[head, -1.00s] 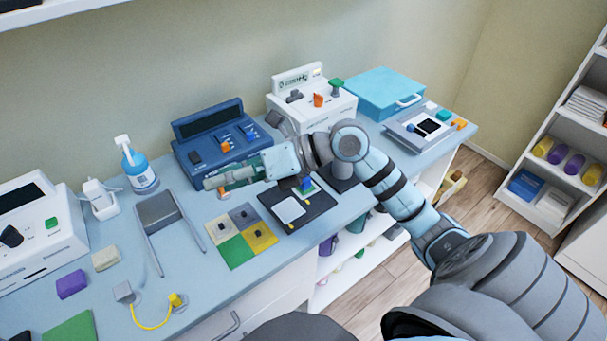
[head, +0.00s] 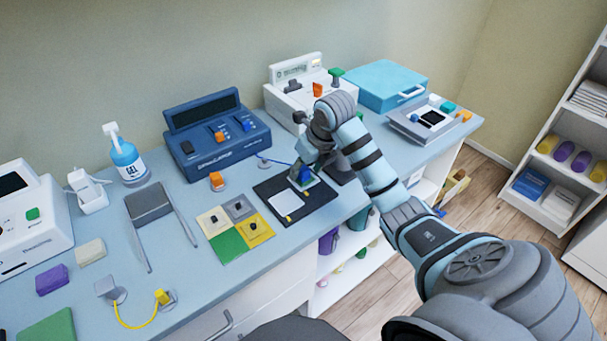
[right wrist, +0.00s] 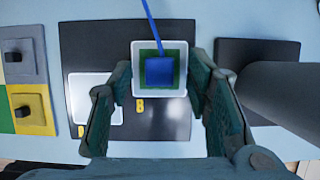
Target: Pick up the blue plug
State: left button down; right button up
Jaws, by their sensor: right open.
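The blue plug (right wrist: 160,71) sits on a white-rimmed square pad with a green centre (right wrist: 139,56), on a black board (right wrist: 90,40). A blue cord (right wrist: 151,22) runs from the plug. My right gripper (right wrist: 160,100) is open, and its fingers stand left and right of the pad; I cannot tell whether they touch it. In the head view the plug (head: 304,173) shows small and partly covered below my right gripper (head: 308,172), which points down over the board. My left gripper is not in view.
A four-coloured board (head: 229,247) with dark knobs lies left of the black board. A blue device (head: 217,135) and a white device (head: 285,105) stand behind. An orange plug (head: 217,181) and a grey stand (head: 150,203) are further left. The counter's front edge is close.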

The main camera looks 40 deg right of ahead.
jog(key=shift+w+f, duration=0.15)
jog(key=shift+f, duration=0.15)
jog(key=c, duration=0.9)
jog(key=shift+c, duration=0.2)
